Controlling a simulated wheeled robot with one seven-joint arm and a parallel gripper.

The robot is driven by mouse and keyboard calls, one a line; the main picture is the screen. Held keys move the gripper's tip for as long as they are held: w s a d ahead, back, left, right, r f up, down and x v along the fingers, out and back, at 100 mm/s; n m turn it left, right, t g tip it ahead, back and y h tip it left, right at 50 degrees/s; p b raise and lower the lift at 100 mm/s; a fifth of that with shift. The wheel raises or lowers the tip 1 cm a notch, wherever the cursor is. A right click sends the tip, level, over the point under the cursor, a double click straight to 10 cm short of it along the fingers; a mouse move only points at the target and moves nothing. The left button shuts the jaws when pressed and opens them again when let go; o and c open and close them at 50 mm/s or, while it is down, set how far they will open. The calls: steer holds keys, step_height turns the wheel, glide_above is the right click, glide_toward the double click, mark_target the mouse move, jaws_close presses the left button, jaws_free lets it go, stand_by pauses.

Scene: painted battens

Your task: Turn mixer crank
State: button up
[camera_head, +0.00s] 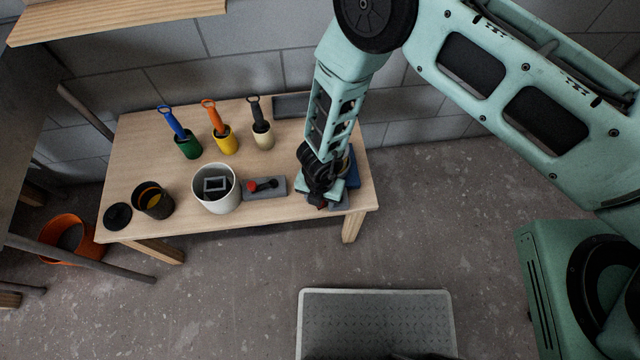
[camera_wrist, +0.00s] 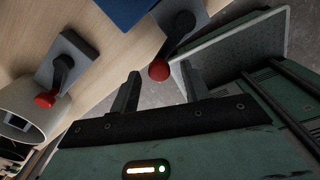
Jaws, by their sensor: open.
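A crank with a black arm and a round red knob (camera_wrist: 159,69) shows at the top middle of the wrist view, on a grey plate (camera_wrist: 188,20) at the table edge. A second crank with a red knob (camera_wrist: 45,99) sits on another grey plate at left; it also shows in the head view as a red-knobbed crank (camera_head: 265,186) beside the white bucket. My gripper (camera_wrist: 160,76) is open, its two fingers on either side of the first knob in the wrist view; contact cannot be told. In the head view my gripper (camera_head: 320,195) hides most of that crank.
A white bucket (camera_head: 206,204) with a grey frame inside stands on the wooden table (camera_head: 135,165). Green, yellow and cream pots with handled tools stand behind. A blue object (camera_head: 352,170) is right of my gripper. A dark can (camera_head: 152,203) stands left. A rimmed platform (camera_head: 375,320) lies on the floor.

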step_height(320, 180, up, 17)
steer(key=shift+f, duration=0.15)
stand_by(0.6)
step_height(320, 180, up, 20)
steer(key=a+n+t+y, duration=0.1)
steer(key=n+y, duration=0.2)
steer(key=n, duration=0.8)
steer(key=a+n+y, duration=0.2)
steer(key=n, duration=1)
steer(key=s+d+r+n+h, duration=0.1)
steer(key=s+d+r+n, duration=0.1)
steer(key=d+n, duration=0.4)
steer(key=s+d+r+n+h, duration=0.2)
steer(key=s+d+n, duration=0.3)
steer(key=n, duration=0.5)
steer(key=s+d+r+n+g+h, duration=0.1)
steer(key=s+d+r+n, duration=0.2)
steer(key=d+n, duration=0.4)
steer(key=shift+s+d+r+n, duration=0.15)
steer(key=shift+s+r+n, duration=0.3)
steer(key=shift+r, duration=0.2)
